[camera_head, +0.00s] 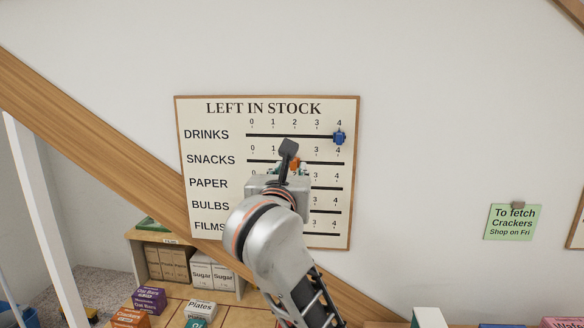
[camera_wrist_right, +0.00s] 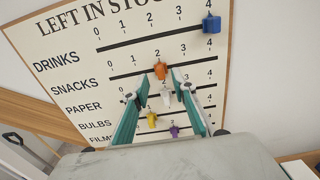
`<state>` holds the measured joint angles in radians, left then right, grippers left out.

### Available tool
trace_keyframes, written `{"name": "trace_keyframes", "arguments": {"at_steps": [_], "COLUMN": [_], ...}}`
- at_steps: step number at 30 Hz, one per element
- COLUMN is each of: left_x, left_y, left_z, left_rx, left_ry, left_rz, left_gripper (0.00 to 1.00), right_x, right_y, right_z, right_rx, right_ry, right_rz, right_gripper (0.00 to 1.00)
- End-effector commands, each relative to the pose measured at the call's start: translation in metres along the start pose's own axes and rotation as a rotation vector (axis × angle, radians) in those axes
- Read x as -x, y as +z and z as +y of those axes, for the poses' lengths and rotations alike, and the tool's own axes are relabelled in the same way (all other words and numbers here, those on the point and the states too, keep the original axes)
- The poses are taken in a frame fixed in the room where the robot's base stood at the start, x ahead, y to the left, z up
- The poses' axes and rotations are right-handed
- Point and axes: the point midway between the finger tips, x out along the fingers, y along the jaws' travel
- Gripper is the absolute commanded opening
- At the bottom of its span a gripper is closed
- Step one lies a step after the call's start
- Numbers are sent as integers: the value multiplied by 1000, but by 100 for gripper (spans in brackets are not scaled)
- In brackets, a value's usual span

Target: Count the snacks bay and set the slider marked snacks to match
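The stock board (camera_head: 218,120) hangs on the wall, with rows for drinks, snacks, paper, bulbs and films. The orange slider (camera_wrist_right: 160,71) sits on the snacks row at about 2; its top also shows past my gripper in the head view (camera_head: 295,162). My right gripper (camera_wrist_right: 155,87) is in front of the board, its teal fingers apart. The fingertips are close to the orange slider, on either side of it; contact cannot be told. In the head view my right gripper (camera_head: 288,169) hides part of the lower rows. My left gripper is not in view.
The blue slider (camera_head: 340,138) is at 4 on the drinks row. White (camera_wrist_right: 166,94), yellow (camera_wrist_right: 152,119) and purple (camera_wrist_right: 174,131) sliders sit on lower rows. Below are shelves with Sugar packs (camera_head: 201,274), a purple box (camera_head: 149,299) and a Plates box (camera_head: 199,308). A green note (camera_head: 513,223) hangs right.

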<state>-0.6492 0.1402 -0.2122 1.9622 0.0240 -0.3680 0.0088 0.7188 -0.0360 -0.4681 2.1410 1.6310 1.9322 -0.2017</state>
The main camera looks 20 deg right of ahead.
Motion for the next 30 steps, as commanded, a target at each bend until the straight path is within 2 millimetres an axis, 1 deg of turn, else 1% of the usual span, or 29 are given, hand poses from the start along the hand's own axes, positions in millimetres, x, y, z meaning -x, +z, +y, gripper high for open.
{"name": "trace_keyframes", "arguments": {"at_steps": [1,4,7,10,25,26,28,29,30], "left_x": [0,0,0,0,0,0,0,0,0], "left_y": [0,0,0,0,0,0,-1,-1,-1], "left_z": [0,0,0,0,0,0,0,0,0], "left_rx": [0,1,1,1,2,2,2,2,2], "left_ry": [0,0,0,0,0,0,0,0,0], "left_rz": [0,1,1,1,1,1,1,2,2], "left_gripper": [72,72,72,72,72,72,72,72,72], "right_x": [9,22,31,36,35,34,31,29,26], "right_y": [-1,-1,-1,0,-1,-2,-8,-10,-15], "right_z": [1,1,0,0,-2,-4,-15,-23,-35], "right_rx": [-4,-3,-1,-1,5,13,52,80,128], "right_ry": [4,2,1,0,-8,-18,-63,-94,-144], "right_rz": [3,2,2,2,-2,-6,-25,-41,-66], "right_gripper": [26,26,26,26,26,26,26,26,26]}}
